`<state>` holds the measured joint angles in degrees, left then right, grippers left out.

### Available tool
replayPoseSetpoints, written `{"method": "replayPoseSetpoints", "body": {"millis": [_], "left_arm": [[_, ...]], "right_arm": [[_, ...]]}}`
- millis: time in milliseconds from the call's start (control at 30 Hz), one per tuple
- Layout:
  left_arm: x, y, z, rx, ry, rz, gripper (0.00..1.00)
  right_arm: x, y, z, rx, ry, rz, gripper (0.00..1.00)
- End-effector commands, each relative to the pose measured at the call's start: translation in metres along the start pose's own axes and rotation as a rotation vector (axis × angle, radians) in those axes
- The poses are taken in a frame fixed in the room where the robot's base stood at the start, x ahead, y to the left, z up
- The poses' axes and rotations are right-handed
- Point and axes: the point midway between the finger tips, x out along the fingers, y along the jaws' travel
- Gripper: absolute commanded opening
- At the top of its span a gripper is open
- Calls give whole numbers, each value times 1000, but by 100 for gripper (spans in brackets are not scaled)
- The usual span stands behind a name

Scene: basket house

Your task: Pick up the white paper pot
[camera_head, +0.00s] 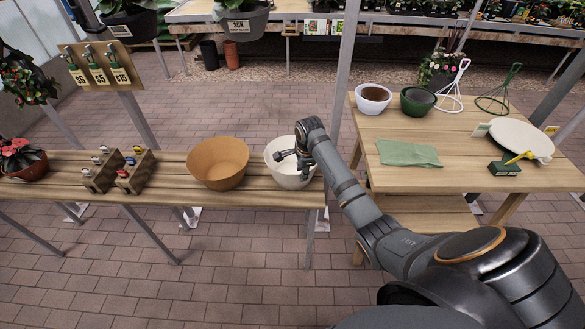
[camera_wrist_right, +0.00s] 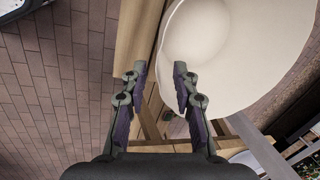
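A large white pot (camera_head: 286,172) stands at the right end of the slatted bench. In the right wrist view the white pot (camera_wrist_right: 235,50) fills the upper right, and its left edge shows between the fingertips. My right gripper (camera_head: 288,156) is at the pot's opening in the head view, in front of part of it. In the wrist view my right gripper (camera_wrist_right: 159,76) is open, its two fingers apart. I cannot tell whether a finger touches the pot. My left gripper is not in view.
A tan pot (camera_head: 218,163) stands just left of the white one, with wooden tool holders (camera_head: 103,171) farther left. The right table (camera_head: 460,140) holds a smaller white pot (camera_head: 373,99), a dark green pot (camera_head: 417,101), a green cloth (camera_head: 408,153) and a scale.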

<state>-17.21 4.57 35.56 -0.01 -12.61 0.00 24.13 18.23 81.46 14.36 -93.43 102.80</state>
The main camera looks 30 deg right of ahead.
Motion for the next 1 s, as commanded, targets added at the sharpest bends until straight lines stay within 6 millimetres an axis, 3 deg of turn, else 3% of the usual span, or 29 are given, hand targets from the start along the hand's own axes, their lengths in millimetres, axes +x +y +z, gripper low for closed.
{"method": "replayPoseSetpoints", "body": {"millis": [267,533,800,1000], "left_arm": [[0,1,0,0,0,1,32],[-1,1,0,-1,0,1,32],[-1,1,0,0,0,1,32],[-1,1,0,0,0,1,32]], "right_arm": [[16,0,0,-2,-1,0,29],[59,-1,0,-3,0,1,29],[64,-1,0,-3,0,-1,29],[64,-1,0,-3,0,-1,3]]}}
